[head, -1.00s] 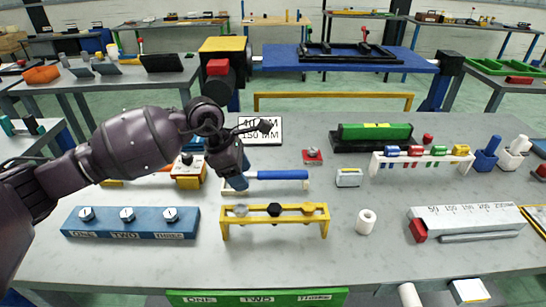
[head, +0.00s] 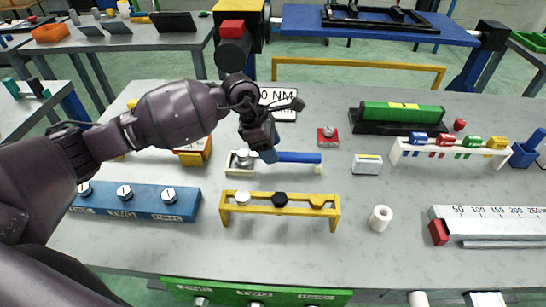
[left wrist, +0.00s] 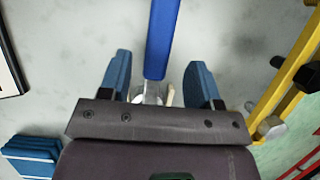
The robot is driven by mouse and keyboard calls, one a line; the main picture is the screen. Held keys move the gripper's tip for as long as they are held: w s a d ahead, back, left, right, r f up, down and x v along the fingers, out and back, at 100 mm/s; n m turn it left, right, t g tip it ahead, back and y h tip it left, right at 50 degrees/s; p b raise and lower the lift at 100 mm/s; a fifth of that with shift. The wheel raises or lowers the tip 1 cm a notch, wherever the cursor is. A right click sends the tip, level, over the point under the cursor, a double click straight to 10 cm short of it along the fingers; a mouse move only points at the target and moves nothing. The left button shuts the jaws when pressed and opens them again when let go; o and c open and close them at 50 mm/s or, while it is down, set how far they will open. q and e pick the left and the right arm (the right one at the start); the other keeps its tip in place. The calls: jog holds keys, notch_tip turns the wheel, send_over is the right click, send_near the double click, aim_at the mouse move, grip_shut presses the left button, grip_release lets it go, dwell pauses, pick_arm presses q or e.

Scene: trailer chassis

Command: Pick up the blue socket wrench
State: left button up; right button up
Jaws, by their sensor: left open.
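The blue socket wrench has a blue handle (head: 300,157) and a metal head (head: 243,158) at its left end. It lies level on a small pale stand (head: 236,170) on the grey table. My left gripper (head: 267,153) is over the wrench, between the metal head and the blue handle. In the left wrist view the two blue fingers of my left gripper (left wrist: 160,62) are wide apart. The blue handle (left wrist: 162,38) runs up between them, with a gap on each side. The metal shaft (left wrist: 153,92) shows partly. My right gripper is not in view.
A yellow rack (head: 281,200) with several bolt heads stands just in front. A blue block (head: 150,199) with bolts is front left. A white roll (head: 380,218), a small grey box (head: 367,164) and a red block (head: 327,137) are to the right. Bare table lies between them.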

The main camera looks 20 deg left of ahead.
pick_arm(q)
jog(key=x, duration=0.5)
jog(key=shift+w+d+r, duration=0.1)
jog(key=shift+w+d, duration=0.1)
jog(key=shift+r, duration=0.1)
grip_shut()
